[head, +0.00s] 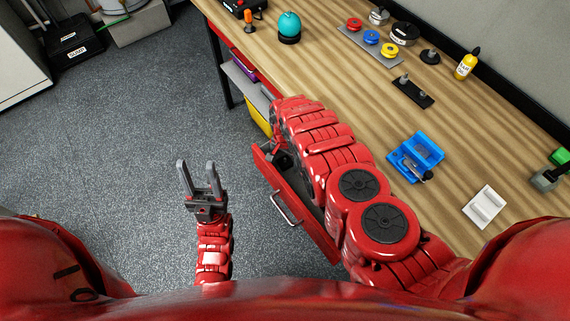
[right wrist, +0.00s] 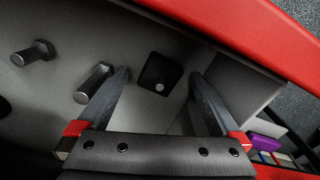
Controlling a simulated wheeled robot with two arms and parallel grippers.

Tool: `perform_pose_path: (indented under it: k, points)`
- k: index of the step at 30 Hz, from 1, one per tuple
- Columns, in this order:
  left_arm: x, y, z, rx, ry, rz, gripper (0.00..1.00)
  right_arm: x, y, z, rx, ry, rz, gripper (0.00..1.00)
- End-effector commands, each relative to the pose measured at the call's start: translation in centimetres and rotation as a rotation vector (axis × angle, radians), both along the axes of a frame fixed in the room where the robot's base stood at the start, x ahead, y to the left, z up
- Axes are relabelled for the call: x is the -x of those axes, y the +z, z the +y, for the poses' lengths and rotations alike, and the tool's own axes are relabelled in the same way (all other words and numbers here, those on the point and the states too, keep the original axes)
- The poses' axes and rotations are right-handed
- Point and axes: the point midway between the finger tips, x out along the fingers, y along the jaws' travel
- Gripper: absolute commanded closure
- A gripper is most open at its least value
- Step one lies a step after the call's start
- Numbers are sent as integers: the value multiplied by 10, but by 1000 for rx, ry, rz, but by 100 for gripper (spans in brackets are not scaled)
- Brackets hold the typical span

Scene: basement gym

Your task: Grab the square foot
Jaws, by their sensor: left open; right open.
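The square foot (right wrist: 160,74) is a small dark square piece with rounded corners and a light round spot. In the right wrist view it lies on the grey floor of the open red drawer (right wrist: 262,32). My right gripper (right wrist: 158,88) is open over it, with one finger on each side and a gap to each. In the head view the drawer (head: 322,240) sticks out below the workbench, and my right arm hides most of its inside. My left gripper (head: 198,170) is open and empty above the floor, left of the drawer.
Two bolts, one (right wrist: 33,53) further left and one (right wrist: 94,82) close to the left finger, lie in the drawer. The workbench (head: 330,85) holds a blue vise-like fixture (head: 416,158), a white block (head: 485,207) and several spools. The grey floor (head: 120,150) at left is clear.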

Motion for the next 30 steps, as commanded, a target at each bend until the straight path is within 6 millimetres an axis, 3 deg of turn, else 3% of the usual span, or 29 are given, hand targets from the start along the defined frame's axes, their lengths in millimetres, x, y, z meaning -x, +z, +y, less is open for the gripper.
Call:
perform_pose_path:
  k: [2, 16, 30]
  points:
    - [0, 1, 0, 0, 0, 0, 50, 0, 1, 0, 0, 0, 0, 4]
    - [0, 1, 0, 0, 0, 0, 50, 0, 1, 0, 1, 0, 1, 87]
    - [0, -1, 0, 0, 0, 0, 50, -1, 9, 0, 1, 0, 0, 87]
